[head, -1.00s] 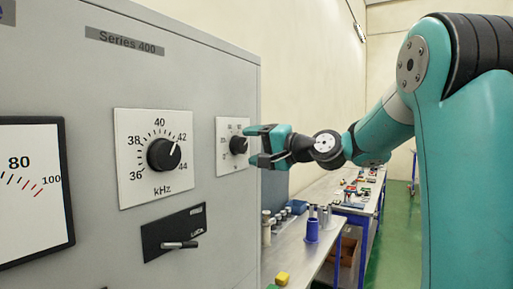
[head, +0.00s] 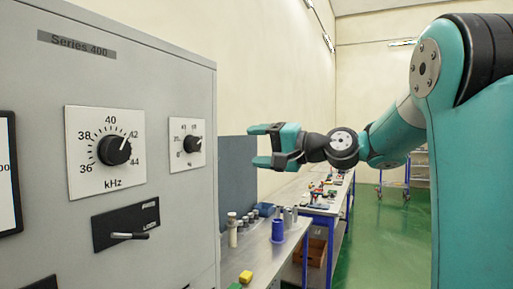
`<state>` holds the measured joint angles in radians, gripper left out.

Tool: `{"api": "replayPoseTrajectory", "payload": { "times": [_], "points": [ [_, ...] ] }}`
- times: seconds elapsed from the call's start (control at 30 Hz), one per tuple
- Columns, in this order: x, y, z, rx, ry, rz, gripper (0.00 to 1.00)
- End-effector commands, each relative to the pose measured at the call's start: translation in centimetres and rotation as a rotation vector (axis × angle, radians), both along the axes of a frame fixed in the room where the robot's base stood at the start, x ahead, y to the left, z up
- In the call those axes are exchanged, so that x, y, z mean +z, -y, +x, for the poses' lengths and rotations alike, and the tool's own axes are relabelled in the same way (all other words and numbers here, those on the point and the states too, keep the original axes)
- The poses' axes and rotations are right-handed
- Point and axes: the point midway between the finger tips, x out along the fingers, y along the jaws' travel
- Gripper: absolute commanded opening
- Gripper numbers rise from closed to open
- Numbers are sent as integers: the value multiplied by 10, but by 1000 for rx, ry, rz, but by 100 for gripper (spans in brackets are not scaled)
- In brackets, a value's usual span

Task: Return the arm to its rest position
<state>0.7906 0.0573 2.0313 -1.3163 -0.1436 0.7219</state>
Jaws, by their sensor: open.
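My gripper (head: 262,146) is at the end of my teal arm, in the middle of the head view. Its two fingers point left and are spread apart with nothing between them. It is in the air to the right of the grey Series 400 cabinet (head: 175,75), clear of its front. The small black knob (head: 192,144) on the cabinet's right plate is left of the fingertips, with a gap between them.
A larger kHz knob (head: 114,150) and a black lever panel (head: 126,224) are on the cabinet. Green floor (head: 380,230) is open at right.

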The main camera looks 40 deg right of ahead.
Motion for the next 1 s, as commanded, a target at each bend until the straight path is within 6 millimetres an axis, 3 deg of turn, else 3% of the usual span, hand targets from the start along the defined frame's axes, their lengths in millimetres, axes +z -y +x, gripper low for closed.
{"api": "replayPoseTrajectory", "payload": {
  "times": [0.37, 0.47, 0.57, 0.67, 0.7, 0.83, 0.9, 1.0],
  "points": [
    [-1, -1, 0, 2, -1, -2, 69],
    [-12, -17, 1, 29, -22, -36, 69],
    [-41, -55, -2, 103, -79, -135, 69],
    [-89, -111, -18, 231, -163, -300, 69],
    [-111, -133, -30, 294, -198, -379, 69],
    [-180, -192, -84, 521, -296, -643, 69],
    [-214, -213, -121, 652, -339, -782, 69],
    [-255, -226, -171, 829, -384, -962, 69]
  ]
}}
